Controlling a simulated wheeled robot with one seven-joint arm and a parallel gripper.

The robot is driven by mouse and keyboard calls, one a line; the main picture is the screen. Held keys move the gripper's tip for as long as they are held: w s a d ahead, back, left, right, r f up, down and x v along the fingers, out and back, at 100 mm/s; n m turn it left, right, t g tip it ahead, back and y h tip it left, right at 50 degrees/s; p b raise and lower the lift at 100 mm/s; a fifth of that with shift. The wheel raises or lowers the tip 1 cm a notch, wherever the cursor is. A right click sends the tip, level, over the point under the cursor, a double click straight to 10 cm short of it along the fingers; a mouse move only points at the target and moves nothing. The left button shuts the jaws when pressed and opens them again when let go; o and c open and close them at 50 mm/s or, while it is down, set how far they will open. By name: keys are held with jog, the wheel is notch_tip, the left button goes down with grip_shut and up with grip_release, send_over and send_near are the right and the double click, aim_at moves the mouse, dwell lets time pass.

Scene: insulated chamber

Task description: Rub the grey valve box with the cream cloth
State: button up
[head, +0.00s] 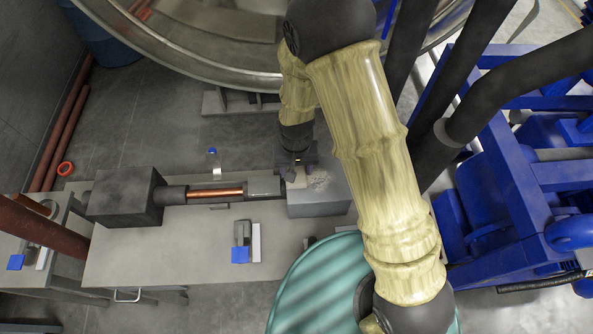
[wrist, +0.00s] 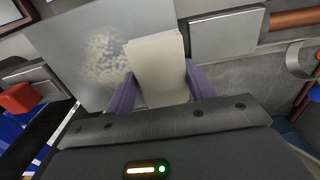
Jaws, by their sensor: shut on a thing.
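The grey valve box (head: 322,201) stands at the right end of the pipe run on the bench, partly hidden by my arm. Its flat top fills the upper left of the wrist view (wrist: 75,35), with a pale speckled patch (wrist: 105,57) on it. My gripper (head: 297,168) is over the left part of the box, pointing down. In the wrist view my gripper (wrist: 160,88) is shut on the cream cloth (wrist: 158,62), which lies between the two fingers as a folded, flat piece. The cloth overlaps the patch's right edge in that view. I cannot tell whether it touches the box.
A dark box (head: 125,196) and a copper pipe (head: 215,192) lie left of the valve box on the bench (head: 170,255). A blue-ended bracket (head: 240,253) sits in front. A teal drum (head: 320,285) stands near the bench's front right. Blue machinery (head: 500,190) fills the right.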

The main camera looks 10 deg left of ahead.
aim_at(325, 174)
jog(key=shift+w+d+f+b, duration=0.1)
jog(key=shift+w+d+b, duration=0.1)
jog(key=shift+d, duration=0.8)
jog(key=shift+w+d+f+b, duration=0.1)
jog(key=shift+w+d, duration=0.05)
jog(key=shift+d, duration=0.85)
jog(key=shift+w+d, duration=0.2)
jog(key=shift+d, duration=0.9)
jog(key=shift+w+d, duration=0.25)
jog(key=shift+d, duration=0.65)
jog(key=shift+r, duration=0.1)
